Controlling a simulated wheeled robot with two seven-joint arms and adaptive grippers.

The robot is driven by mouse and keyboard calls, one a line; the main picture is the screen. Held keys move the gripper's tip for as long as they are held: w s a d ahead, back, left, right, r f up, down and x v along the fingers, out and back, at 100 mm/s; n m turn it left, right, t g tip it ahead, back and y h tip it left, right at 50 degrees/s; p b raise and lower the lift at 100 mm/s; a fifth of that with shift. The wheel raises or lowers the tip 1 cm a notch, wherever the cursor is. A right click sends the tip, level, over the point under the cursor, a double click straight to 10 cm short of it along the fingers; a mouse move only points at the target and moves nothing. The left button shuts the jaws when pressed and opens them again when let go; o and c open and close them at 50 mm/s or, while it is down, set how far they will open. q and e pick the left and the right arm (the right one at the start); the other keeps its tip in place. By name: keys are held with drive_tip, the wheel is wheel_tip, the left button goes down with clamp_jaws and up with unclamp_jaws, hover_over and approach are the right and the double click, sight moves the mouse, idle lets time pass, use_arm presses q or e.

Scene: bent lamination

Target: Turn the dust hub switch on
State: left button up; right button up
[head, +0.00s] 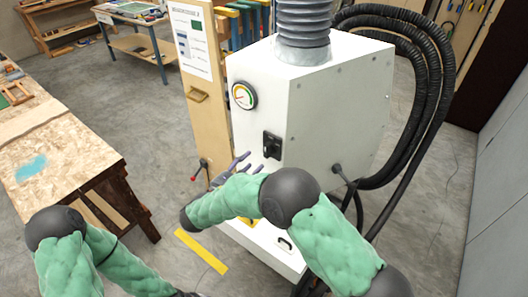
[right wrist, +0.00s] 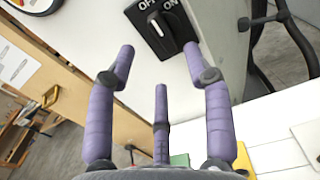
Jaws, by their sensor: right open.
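The dust hub (head: 340,100) is a white cabinet. Its switch (head: 272,145) is a black plate with a rotary knob on the front face. In the right wrist view the switch (right wrist: 162,28) shows OFF and ON lettering, and the knob's white pointer tilts up to the left, toward OFF. My right gripper (head: 239,165) has purple fingers and is open and empty, just left of and below the switch. In the right wrist view the gripper (right wrist: 159,60) has its fingers spread below the switch, apparently not touching it. My left gripper is out of view; only its arm shows at bottom left.
A round gauge (head: 244,95) sits above the switch. A thick grey duct (head: 304,25) rises from the hub, and black hoses (head: 435,80) loop on its right. A wooden workbench (head: 60,150) stands at left. Yellow tape (head: 202,251) marks the floor.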

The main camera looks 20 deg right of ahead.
sight(264, 152)
drive_tip(key=x, duration=0.7)
drive_tip(key=shift+d, duration=0.1)
clamp_jaws()
